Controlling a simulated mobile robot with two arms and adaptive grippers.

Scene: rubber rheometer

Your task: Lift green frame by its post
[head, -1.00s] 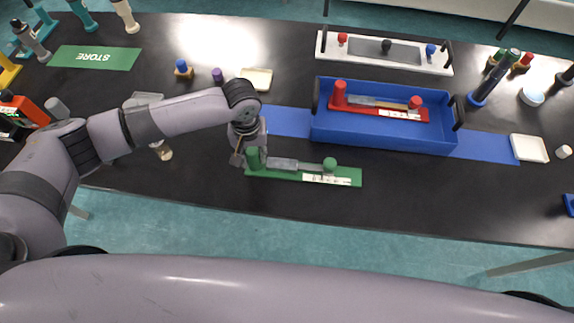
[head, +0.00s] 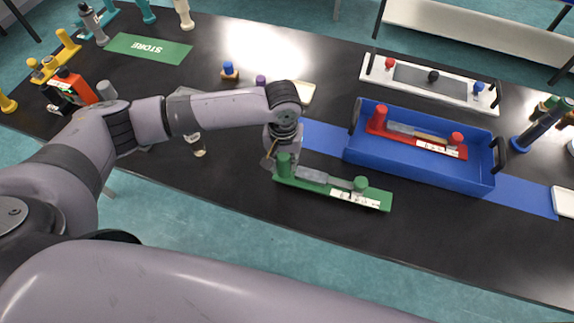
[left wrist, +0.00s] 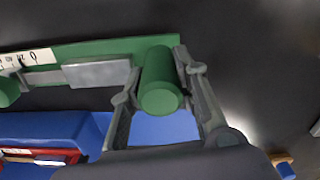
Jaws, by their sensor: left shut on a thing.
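The green frame (head: 330,187) is a flat green bar with a grey metal plate, a white scale label and two green posts. My left gripper (head: 277,157) is shut on its left post (head: 283,166). In the left wrist view this post (left wrist: 160,85) stands between the two fingers, and the frame's bar (left wrist: 100,48) runs off to the left. The frame is near the table's front edge; whether it touches the table is hard to tell. My right gripper is not in view.
A blue tray (head: 400,168) holding a red frame (head: 415,136) stands on a blue strip (head: 325,137) behind and right of the green frame. A white-framed board (head: 372,72) is farther back. A green STORE mat (head: 148,48) lies at the far left.

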